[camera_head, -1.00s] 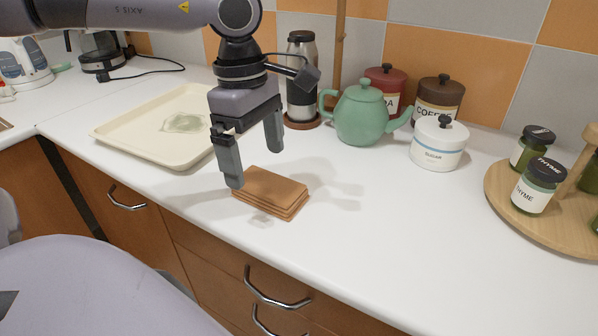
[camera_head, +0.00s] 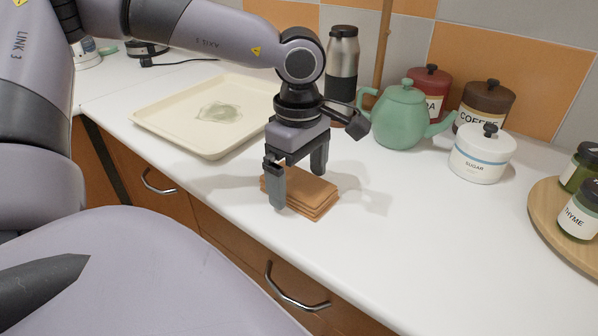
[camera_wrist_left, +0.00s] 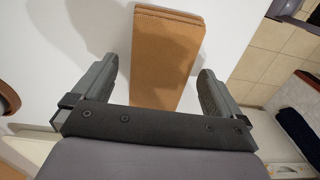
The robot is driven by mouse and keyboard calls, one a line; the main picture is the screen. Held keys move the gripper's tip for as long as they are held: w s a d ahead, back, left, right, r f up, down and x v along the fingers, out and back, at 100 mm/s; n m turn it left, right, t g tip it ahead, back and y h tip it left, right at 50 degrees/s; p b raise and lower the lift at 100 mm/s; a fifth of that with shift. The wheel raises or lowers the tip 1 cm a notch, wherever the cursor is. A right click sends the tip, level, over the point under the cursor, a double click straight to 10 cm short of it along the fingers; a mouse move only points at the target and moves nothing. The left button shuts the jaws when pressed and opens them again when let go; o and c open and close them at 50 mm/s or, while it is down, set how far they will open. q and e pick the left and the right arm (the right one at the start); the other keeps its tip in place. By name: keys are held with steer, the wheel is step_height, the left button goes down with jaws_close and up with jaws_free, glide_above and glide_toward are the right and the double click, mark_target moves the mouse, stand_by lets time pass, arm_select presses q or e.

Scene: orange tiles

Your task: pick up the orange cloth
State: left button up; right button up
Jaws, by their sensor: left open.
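The orange cloth (camera_head: 312,195) is a folded, layered stack lying flat on the white counter near its front edge. My left gripper (camera_head: 298,188) is open and points down over the cloth's left part, with one finger in front of it and one behind. In the left wrist view the cloth (camera_wrist_left: 163,55) lies between the two spread fingers of the left gripper (camera_wrist_left: 157,85), with a gap visible at each side near the tips. Part of the cloth is hidden behind the near finger and the gripper bar. My right gripper is not in view.
A cream tray (camera_head: 165,125) with a greyish patch in it lies to the left. A green teapot (camera_head: 400,118), a steel flask (camera_head: 342,70) and a sugar jar (camera_head: 482,160) stand behind and right. A round wooden board (camera_head: 545,215) holds spice jars. The counter right of the cloth is clear.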

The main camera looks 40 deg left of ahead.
mark_target(299, 182)
arm_select(q)
steer(key=shift+c, duration=0.3)
steer(key=c, duration=1)
steer(key=shift+r, duration=0.1)
step_height(299, 182, up, 20)
steer(key=shift+f+p, duration=0.1)
steer(key=shift+p, duration=0.9)
steer(key=shift+o, duration=1)
steer(key=shift+c, duration=0.5)
